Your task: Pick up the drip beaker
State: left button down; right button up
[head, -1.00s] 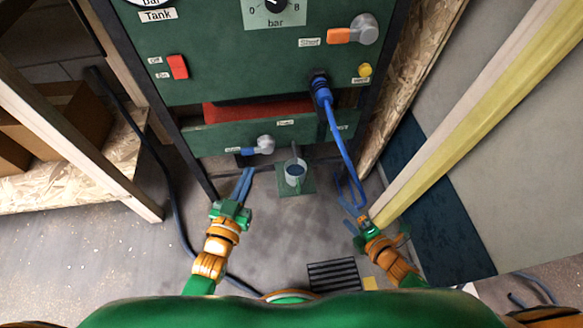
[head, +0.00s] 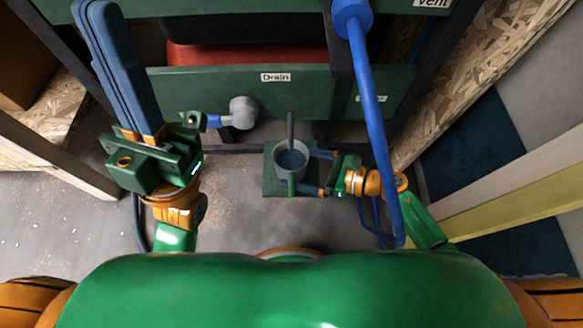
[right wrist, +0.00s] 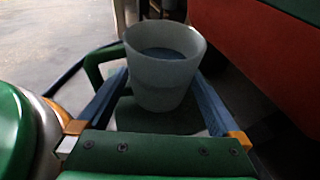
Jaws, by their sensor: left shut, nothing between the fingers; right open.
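The drip beaker (head: 291,160) is a pale grey, translucent cup with bluish liquid inside and a green handle. It stands upright on a small green plate under the drain pipe. It also fills the middle of the right wrist view (right wrist: 165,75). My right gripper (head: 322,172) is open, coming from the right, with its blue fingers reaching to either side of the beaker; whether they touch it I cannot tell. In the right wrist view the beaker sits between the fingers. My left gripper (head: 105,30) is shut and empty, with long blue fingers pointing up at the left.
The green plate (head: 270,188) lies below the beaker. The green panel labelled Drain (head: 200,92) carries a grey drain valve (head: 242,112) with a blue handle. A blue hose (head: 369,110) hangs down close to my right arm. A wooden post (head: 70,175) stands left.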

jog(key=shift+w+a+f, duration=0.25)
jog(key=shift+a, duration=0.4)
jog(key=c, duration=1.1)
jog(key=shift+r, duration=0.1)
jog(key=shift+c, duration=0.2)
